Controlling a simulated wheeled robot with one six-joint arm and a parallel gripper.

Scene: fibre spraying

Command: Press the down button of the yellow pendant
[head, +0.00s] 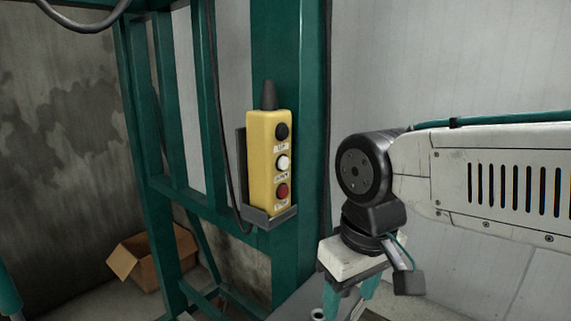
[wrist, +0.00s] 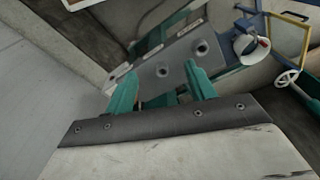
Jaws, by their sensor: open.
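The yellow pendant (head: 268,165) stands upright in a dark metal holder (head: 270,218) on a green post, left of centre in the head view. It has a black button on top, a white button (head: 283,162) in the middle with a label that seems to read DOWN, and a red button (head: 282,191) at the bottom. My gripper (head: 345,300) is to the right of and below the pendant, apart from it, pointing down. In the wrist view, its two green fingers (wrist: 162,88) are spread with nothing between them. The pendant does not show in the wrist view.
The green steel frame (head: 288,60) and a hanging dark cable stand around the pendant. An open cardboard box (head: 150,262) lies on the floor at left. The wrist view shows a grey metal plate (wrist: 170,70) beyond the fingers and a valve wheel (wrist: 288,78) at right.

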